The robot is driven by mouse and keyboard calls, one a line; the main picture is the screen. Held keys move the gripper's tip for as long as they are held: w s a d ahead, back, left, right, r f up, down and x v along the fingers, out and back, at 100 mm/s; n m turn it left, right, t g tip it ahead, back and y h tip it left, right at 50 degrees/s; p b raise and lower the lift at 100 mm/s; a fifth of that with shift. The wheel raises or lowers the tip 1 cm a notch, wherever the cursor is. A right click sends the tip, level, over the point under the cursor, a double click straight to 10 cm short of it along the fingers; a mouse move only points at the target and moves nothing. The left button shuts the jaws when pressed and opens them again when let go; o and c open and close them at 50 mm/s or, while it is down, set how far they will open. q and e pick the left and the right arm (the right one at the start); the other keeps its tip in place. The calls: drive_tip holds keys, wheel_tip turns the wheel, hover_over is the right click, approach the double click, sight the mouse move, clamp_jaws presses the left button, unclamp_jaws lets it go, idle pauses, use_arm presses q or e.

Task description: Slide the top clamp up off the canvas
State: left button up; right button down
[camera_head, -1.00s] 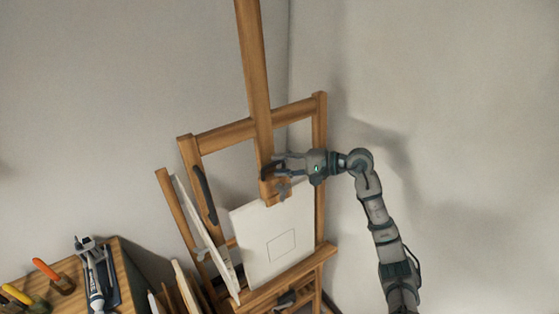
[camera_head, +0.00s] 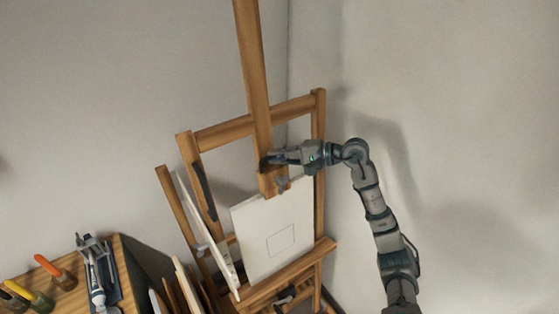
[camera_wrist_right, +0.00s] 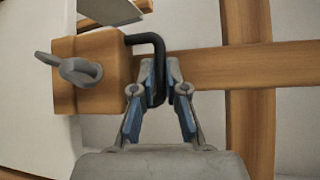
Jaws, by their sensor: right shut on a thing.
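The top clamp (camera_head: 268,184) is a wooden block on the easel's upright mast, at the top edge of the white canvas (camera_head: 258,250). In the right wrist view the clamp (camera_wrist_right: 88,45) shows a grey wing nut (camera_wrist_right: 75,69) and a black bent handle (camera_wrist_right: 158,60). My right gripper (camera_head: 268,161) is at the clamp from the right. In the wrist view its blue-padded fingers (camera_wrist_right: 159,85) are closed around the handle. Whether the clamp still overlaps the canvas is unclear. My left gripper is not in view.
The wooden easel mast (camera_head: 252,75) rises above the clamp, with a crossbar (camera_head: 225,132) behind. The wall on the right is bare. A wooden cabinet (camera_head: 130,265) at the lower left carries tools, and more canvases (camera_head: 180,285) lean beside it.

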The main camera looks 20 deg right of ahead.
drive_tip(key=r, duration=0.3)
drive_tip(key=w+r+p, duration=0.1)
drive_tip(key=r, duration=0.2)
drive_tip(key=r+p, duration=0.1)
drive_tip(key=r, duration=0.2)
drive_tip(key=shift+w+a+r, duration=0.1)
drive_tip(key=shift+w+r, duration=0.05)
drive_tip(key=shift+r, duration=0.05)
drive_tip(key=c, duration=1.2)
unclamp_jaws()
drive_tip(key=shift+f, duration=0.1)
drive_tip(key=v, duration=1.2)
drive_tip(key=shift+f, duration=0.1)
